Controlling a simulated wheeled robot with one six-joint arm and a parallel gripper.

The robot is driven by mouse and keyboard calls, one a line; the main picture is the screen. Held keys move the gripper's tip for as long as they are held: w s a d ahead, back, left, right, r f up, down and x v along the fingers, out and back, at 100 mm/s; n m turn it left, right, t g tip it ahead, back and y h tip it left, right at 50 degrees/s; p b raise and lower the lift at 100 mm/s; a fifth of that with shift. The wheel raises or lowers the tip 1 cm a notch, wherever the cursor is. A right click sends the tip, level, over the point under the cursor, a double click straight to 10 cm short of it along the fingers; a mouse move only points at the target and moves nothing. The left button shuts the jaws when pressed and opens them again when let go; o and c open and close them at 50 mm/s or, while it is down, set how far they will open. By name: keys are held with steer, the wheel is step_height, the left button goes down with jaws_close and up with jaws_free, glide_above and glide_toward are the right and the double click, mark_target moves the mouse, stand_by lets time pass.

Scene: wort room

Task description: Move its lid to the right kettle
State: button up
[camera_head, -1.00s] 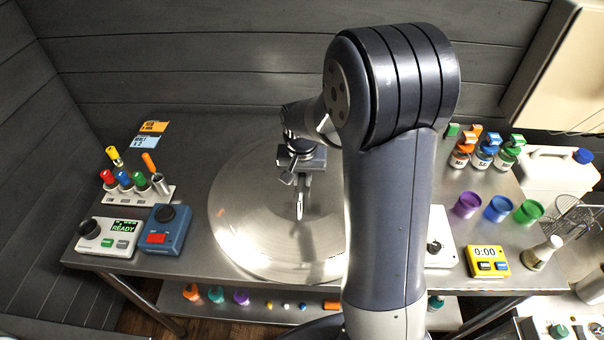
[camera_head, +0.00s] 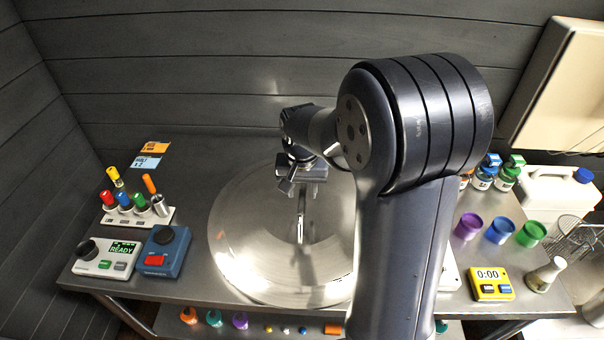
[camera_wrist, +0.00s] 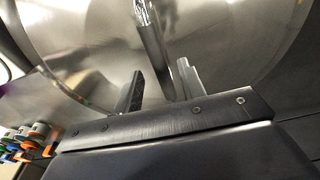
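The lid (camera_head: 240,245) is a wide, shiny round metal disc in the middle of the steel worktop in the head view. A bar-shaped handle (camera_wrist: 150,42) stands out from its middle in the wrist view. My gripper (camera_head: 300,190) is over the lid's middle, pointing down at the handle. In the wrist view the gripper's two fingers (camera_wrist: 160,75) are apart, with the handle's end between them and gaps showing on the sides. Whether the fingers reach down around the handle or stay above it is unclear. My arm hides the lid's right side. No kettle can be made out clearly.
Left on the worktop (camera_head: 200,170) are a rack of coloured tubes (camera_head: 140,215), a white READY device (camera_head: 105,258) and a blue device (camera_head: 166,252). Right are coloured cups (camera_head: 499,230), capped bottles (camera_head: 483,178), a yellow timer (camera_head: 492,285) and a flask (camera_head: 545,274).

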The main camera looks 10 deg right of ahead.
mark_target(302, 196)
steer(key=shift+o, duration=0.3)
step_height(302, 196, up, 7)
steer(key=shift+s+a, duration=0.15)
steer(key=shift+s, duration=0.3)
steer(key=shift+s+f+t+b, duration=0.25)
steer(key=shift+s+t+b, duration=0.15)
steer(key=shift+b, duration=0.7)
steer(key=shift+s+a+f+t+h+b, duration=0.15)
steer(key=shift+s+a+t+h+b, duration=0.15)
steer(key=shift+t+b, duration=0.25)
steer(key=shift+s+a+f+t+h+b, duration=0.1)
steer(key=shift+s+t+h+b, duration=0.1)
steer(key=shift+s+t+b, duration=0.25)
steer(key=p+x, duration=0.1)
steer(key=x, duration=0.9)
steer(key=shift+w+f, duration=0.15)
steer(key=shift+f, duration=0.05)
steer(key=shift+f+b, duration=0.25)
steer(key=shift+b, duration=0.1)
steer(key=shift+c, duration=0.3)
jaws_close()
